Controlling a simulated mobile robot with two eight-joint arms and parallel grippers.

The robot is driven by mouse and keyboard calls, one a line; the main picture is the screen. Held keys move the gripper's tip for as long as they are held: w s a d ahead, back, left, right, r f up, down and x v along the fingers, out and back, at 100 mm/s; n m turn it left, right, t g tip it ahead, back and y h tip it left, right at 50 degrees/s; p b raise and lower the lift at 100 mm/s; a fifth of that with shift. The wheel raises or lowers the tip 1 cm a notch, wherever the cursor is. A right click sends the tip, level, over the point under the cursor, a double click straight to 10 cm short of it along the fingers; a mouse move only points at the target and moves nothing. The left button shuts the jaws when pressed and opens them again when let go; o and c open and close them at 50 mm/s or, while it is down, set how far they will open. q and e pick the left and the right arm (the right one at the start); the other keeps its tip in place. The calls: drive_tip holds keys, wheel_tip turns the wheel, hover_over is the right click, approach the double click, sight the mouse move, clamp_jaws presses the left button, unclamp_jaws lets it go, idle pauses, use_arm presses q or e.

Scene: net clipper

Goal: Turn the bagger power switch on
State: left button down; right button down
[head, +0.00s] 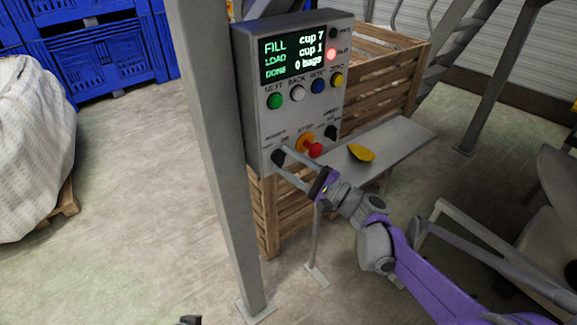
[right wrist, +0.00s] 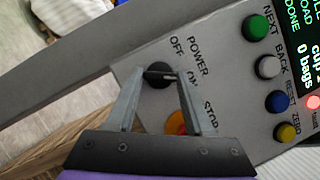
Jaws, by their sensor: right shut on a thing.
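The power switch, a black knob, sits at the lower left of the grey control box (head: 298,120). In the right wrist view the knob (right wrist: 155,78) is beside the labels POWER, OFF and ON. My right gripper (head: 279,157) reaches it from the lower right. In the right wrist view the gripper (right wrist: 158,80) has one finger on each side of the knob and is shut on it. The fingers partly cover the knob, so I cannot tell which label it points to. A small dark piece at the head view's bottom edge may be my left gripper (head: 190,320).
A red and orange stop button (head: 312,149) is just right of the switch, near my right fingers. A grey shelf (head: 400,140) holds a yellow scoop-like thing (head: 361,153). A grey post (head: 212,150) stands left of the box. A wooden crate (head: 385,70) is behind it.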

drive_tip(key=shift+f+m+t+b, duration=0.15)
drive_tip(key=shift+m+t+b, duration=0.45)
drive_tip(key=shift+m, duration=0.9)
drive_tip(key=shift+m+t, duration=0.3)
drive_tip(key=shift+m, duration=0.1)
drive_tip(key=shift+c, duration=1.4)
unclamp_jaws()
drive_tip(key=v, duration=1)
drive_tip(key=shift+s+d+b, duration=0.25)
drive_tip(key=shift+s+b, duration=0.05)
